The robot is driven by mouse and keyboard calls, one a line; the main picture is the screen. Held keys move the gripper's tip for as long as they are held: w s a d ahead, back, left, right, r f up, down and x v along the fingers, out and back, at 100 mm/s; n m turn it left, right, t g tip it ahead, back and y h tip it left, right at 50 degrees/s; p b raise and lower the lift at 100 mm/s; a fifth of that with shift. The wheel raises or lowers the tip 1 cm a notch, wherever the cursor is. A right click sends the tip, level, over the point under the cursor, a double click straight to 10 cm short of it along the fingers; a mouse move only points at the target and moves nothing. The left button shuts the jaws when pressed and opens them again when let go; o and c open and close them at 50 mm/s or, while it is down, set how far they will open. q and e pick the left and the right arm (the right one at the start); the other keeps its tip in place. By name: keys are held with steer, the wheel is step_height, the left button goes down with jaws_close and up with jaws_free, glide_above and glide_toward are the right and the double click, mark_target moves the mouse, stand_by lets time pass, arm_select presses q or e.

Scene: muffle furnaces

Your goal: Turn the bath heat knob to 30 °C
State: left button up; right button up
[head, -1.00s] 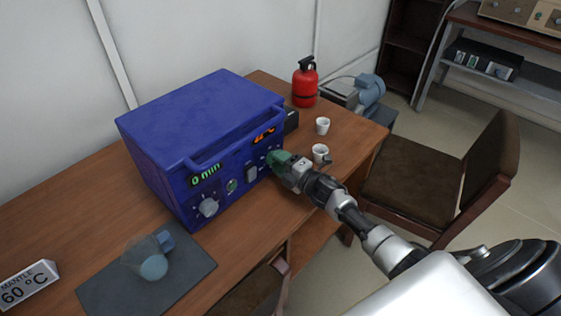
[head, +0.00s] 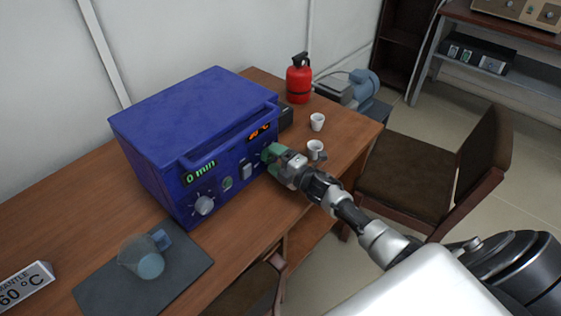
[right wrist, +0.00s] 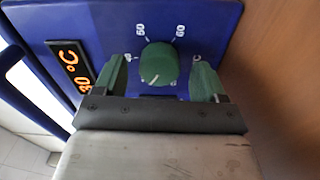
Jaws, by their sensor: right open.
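The blue furnace box (head: 190,110) stands on the wooden table with its panel facing me. In the right wrist view a round green knob (right wrist: 160,60) with a white pointer mark sits on the blue panel; its mark points down and slightly left. Scale numbers 50 and 60 show above it. My right gripper (head: 269,153) is at the right end of the panel; in the wrist view its open green fingers (right wrist: 161,77) stand on either side of the knob, with gaps. The orange display (right wrist: 70,65) shows °C; its first digit is hard to read. My left gripper is out of view.
Left of my gripper are a white switch (head: 247,171), a green display reading 0 min (head: 200,172) and a grey dial (head: 205,205). Two white cups (head: 316,149) and a red extinguisher (head: 299,78) stand to the right.

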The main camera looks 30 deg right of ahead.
steer(key=v, duration=1)
steer(key=shift+s+d+b, duration=0.2)
steer(key=shift+s+b, duration=0.15)
